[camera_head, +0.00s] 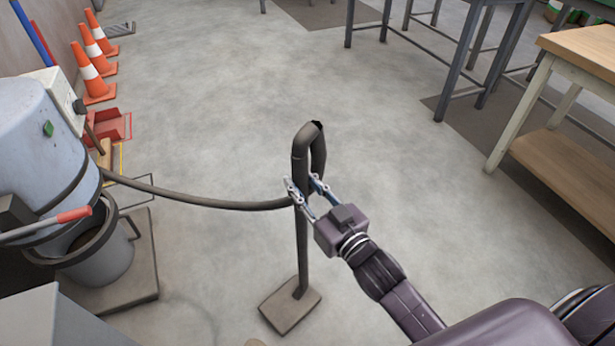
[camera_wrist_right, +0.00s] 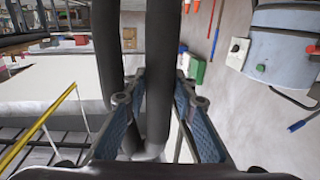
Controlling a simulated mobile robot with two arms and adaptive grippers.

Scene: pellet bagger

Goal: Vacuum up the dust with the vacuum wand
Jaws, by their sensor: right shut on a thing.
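The vacuum wand (camera_head: 302,160) is a dark grey tube with a bent, hooked top. It stands upright over a flat brown plate (camera_head: 290,305) on the floor. A dark hose (camera_head: 215,203) runs from the wand's middle to the grey vacuum drum at the left. My right gripper (camera_head: 303,188) is shut on the wand below its bend. In the right wrist view one dark tube (camera_wrist_right: 160,60) lies between the fingers and another runs beside it. My left gripper is out of view. A faint darker smudge (camera_head: 190,318) on the floor may be dust; I cannot tell.
The vacuum drum (camera_head: 40,140) and a bucket (camera_head: 100,255) stand at the left. Orange cones (camera_head: 92,75) and a red dustpan (camera_head: 105,127) are behind them. A wooden workbench (camera_head: 588,48) stands at the right. The middle floor is clear.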

